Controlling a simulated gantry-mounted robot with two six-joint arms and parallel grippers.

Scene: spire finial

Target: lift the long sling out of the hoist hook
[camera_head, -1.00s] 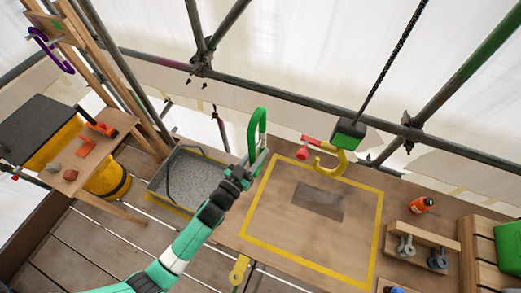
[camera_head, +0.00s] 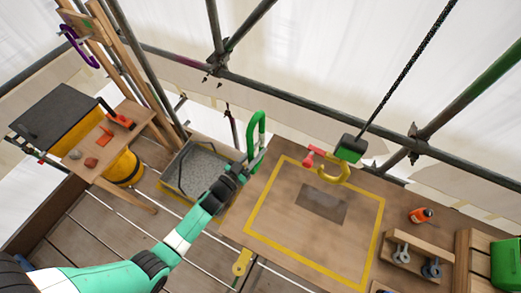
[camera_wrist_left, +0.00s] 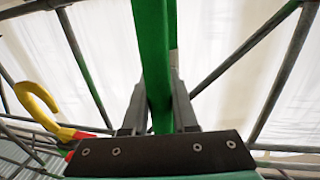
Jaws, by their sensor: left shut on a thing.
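The long green sling (camera_head: 258,128) is held upright in my left gripper (camera_head: 254,162), its loop standing above the fingers. In the left wrist view the green band of the sling (camera_wrist_left: 153,60) runs up between the two fingers of the left gripper (camera_wrist_left: 160,105). The yellow hoist hook (camera_head: 334,176) hangs under a green block (camera_head: 350,148) to the right, apart from the sling. The hook (camera_wrist_left: 38,98) also shows at the left of the left wrist view. The hook has a red latch piece (camera_head: 312,156). My right gripper is not in view.
A wooden table with a yellow taped outline (camera_head: 256,205) lies below the hook, with a dark patch inside. A grey gravel tray (camera_head: 197,170) stands left of it. An orange bottle (camera_head: 420,215) and a shackle rack (camera_head: 415,255) are at right. Scaffold poles and a chain (camera_head: 415,55) cross above.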

